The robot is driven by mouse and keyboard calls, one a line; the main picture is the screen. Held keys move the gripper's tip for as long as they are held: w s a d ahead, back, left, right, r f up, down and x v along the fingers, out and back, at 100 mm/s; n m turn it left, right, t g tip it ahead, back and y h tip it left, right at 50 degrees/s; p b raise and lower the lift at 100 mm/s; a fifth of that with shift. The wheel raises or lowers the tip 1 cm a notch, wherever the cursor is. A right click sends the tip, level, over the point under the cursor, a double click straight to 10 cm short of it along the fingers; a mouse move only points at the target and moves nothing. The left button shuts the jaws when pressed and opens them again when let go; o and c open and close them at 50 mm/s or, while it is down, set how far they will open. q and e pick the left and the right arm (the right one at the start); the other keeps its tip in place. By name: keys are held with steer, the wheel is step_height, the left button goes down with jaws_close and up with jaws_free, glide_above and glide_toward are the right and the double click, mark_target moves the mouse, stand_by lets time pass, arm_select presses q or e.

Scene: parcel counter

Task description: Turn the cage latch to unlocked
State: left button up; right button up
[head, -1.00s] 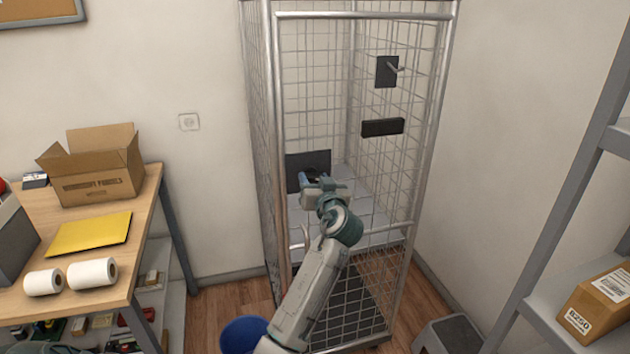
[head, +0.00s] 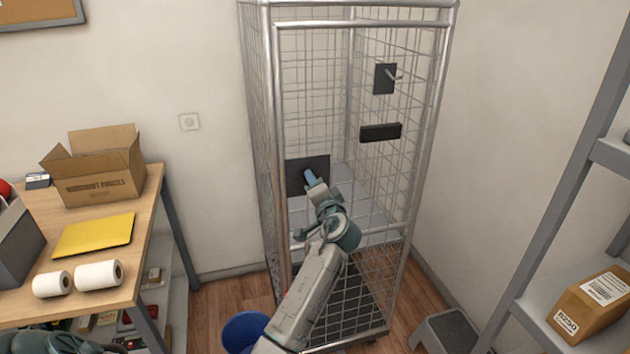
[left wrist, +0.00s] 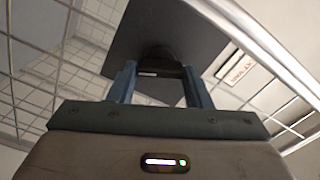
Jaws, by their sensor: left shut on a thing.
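The cage latch has a dark square plate (head: 296,177) on the front of the wire cage (head: 449,60), low on its left side. In the left wrist view the plate (left wrist: 185,35) fills the top middle, and the dark latch handle (left wrist: 160,70) sits between two blue fingers. My left gripper (head: 309,175) is at the plate, shut on the handle; it also shows in the left wrist view (left wrist: 160,80). The gripper is tilted in the head view. The fingers and wrist hide most of the handle, so its exact angle is hard to tell. My right gripper is not in view.
A blue bin (head: 243,332) stands by the cage's lower left. A table (head: 140,215) with an open carton (head: 98,183) is at left, a grey shelf (head: 545,215) at right.

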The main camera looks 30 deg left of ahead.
arm_select(q)
steer(key=shift+m+p, duration=1.65)
steer(key=shift+m, duration=1.15)
steer(key=shift+f, duration=0.1)
steer(key=o, duration=1)
steer(key=shift+d, duration=0.1)
steer(key=b+v, duration=0.4)
steer(key=v, duration=0.6)
steer(key=shift+s+d, duration=0.2)
steer(key=shift+d, duration=0.05)
